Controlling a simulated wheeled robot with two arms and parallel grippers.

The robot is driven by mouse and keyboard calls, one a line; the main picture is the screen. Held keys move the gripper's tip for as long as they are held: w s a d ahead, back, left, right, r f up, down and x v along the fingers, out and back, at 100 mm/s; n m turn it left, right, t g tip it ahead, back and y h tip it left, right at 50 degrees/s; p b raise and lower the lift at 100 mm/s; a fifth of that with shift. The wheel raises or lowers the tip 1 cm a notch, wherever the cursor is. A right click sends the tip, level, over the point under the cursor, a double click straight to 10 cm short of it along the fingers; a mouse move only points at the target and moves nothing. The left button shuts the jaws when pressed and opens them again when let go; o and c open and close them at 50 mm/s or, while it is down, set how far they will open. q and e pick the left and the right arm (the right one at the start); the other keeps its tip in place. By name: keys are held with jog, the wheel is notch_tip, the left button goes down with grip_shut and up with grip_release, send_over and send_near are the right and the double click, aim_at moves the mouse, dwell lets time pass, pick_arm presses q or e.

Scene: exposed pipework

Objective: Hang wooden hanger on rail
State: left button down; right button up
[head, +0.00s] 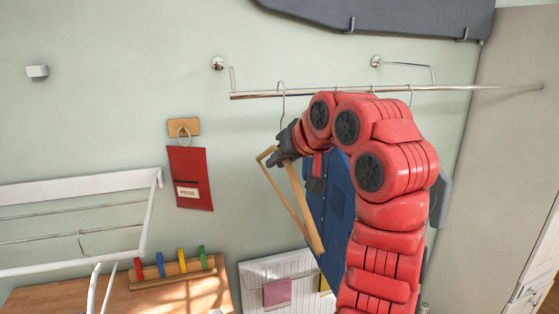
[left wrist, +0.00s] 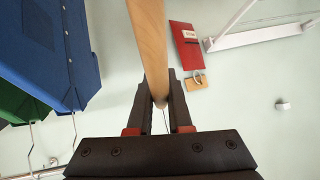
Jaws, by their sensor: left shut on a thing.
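The wooden hanger (head: 303,215) is gripped near its hook end by my left gripper (head: 286,147) and hangs steeply tilted in the head view. Its wire hook (head: 282,88) curves over the line of the chrome rail (head: 255,95), near the rail's left end. I cannot tell whether the hook touches or rests on the rail. In the left wrist view, the wooden hanger (left wrist: 150,45) runs between the shut fingers of my left gripper (left wrist: 160,95), with a thin wire below. My right gripper is not in view.
A blue garment (head: 335,205) hangs from the rail just right of the hanger, partly behind my arm. A green garment (left wrist: 18,102) shows beside it in the left wrist view. A red pouch (head: 190,180) hangs on the wall. A white rack (head: 80,187) stands left.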

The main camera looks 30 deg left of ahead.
aim_at(265, 154)
pick_arm(q)
jog(key=shift+w+a+p, duration=0.3)
jog(key=shift+w+a, duration=0.35)
jog(key=shift+a, duration=0.3)
jog(key=shift+w+a+r+p, duration=0.15)
jog(key=shift+w+a+p, duration=0.45)
jog(key=shift+a, duration=0.1)
jog(key=shift+w+a+p, duration=1.05)
jog(key=shift+w+a, duration=0.2)
jog(key=shift+a, duration=0.25)
jog(key=shift+w+a+r+p, duration=0.1)
jog(key=shift+w+a+p, duration=0.3)
jog(key=shift+p, duration=0.45)
jog(key=shift+w+a+p, duration=0.35)
jog(key=shift+a+p, duration=0.05)
jog(key=shift+p, duration=0.3)
jog(key=shift+w+a, duration=0.15)
jog(key=shift+a, duration=0.1)
jog(key=shift+w+a+f, duration=0.2)
jog(key=shift+w+a, duration=0.4)
jog(key=shift+a, duration=0.1)
jog(key=shift+w+a+f, duration=0.15)
jog(key=shift+w+a, duration=0.45)
jog(key=shift+a, duration=0.05)
jog(key=shift+f+b, duration=0.75)
jog(key=shift+f, duration=0.6)
